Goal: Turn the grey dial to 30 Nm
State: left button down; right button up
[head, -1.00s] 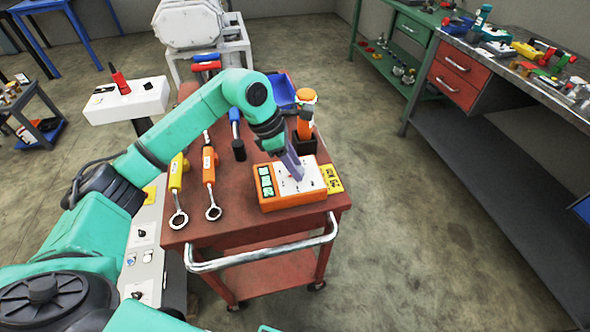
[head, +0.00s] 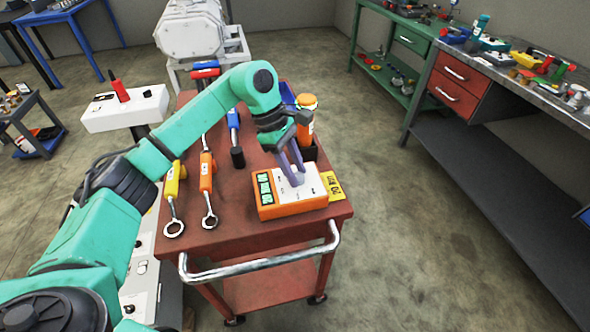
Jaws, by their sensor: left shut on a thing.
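An orange box with a white top (head: 320,189) sits at the front right of the red cart. Green displays (head: 264,188) line its left side; their digits are too small to read. My left gripper (head: 296,180) reaches down onto the white top, its purple fingers closed around the small light grey dial (head: 298,178). The fingers hide much of the dial, so its setting cannot be read. A yellow label (head: 333,186) lies beside the box on the right; its text is hard to read. My right gripper is not in view.
The red cart (head: 225,230) also carries a yellow-handled wrench (head: 172,185), an orange-handled wrench (head: 207,180), a blue-handled tool (head: 234,135) and an orange bottle (head: 306,125) in a dark holder. A workbench (head: 500,110) stands at right, with clear floor between.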

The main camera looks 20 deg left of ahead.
pick_arm(q)
jog(key=shift+r, duration=0.1)
jog(key=shift+c, duration=2.4)
grip_release()
jog(key=v, duration=1.4)
jog(key=shift+r, duration=0.2)
